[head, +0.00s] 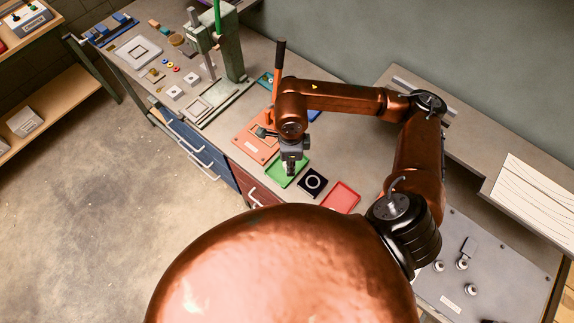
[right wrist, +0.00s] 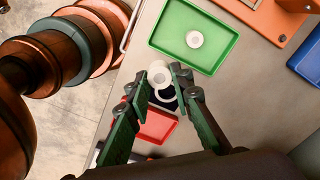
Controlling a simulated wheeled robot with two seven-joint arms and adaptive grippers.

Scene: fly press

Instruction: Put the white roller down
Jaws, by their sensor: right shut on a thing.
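My right gripper (head: 289,171) hangs from the copper arm over the bench, near the green tray (head: 278,178). In the right wrist view the gripper (right wrist: 160,76) is shut on a small white roller (right wrist: 159,72) held at its fingertips. The roller appears just above the black square block with a white ring (head: 313,182); that block (right wrist: 167,104) is partly hidden behind the fingers and roller. In the head view the held roller is too small to make out. Another round white piece (right wrist: 194,39) lies in the green tray. My left gripper is not in view.
A red tray (head: 340,197) lies beside the black block. An orange board (head: 257,138) lies on the other side of the green tray. A green press (head: 228,58) stands farther back on the bench. A grey plate (head: 487,270) with several metal pieces is at the right.

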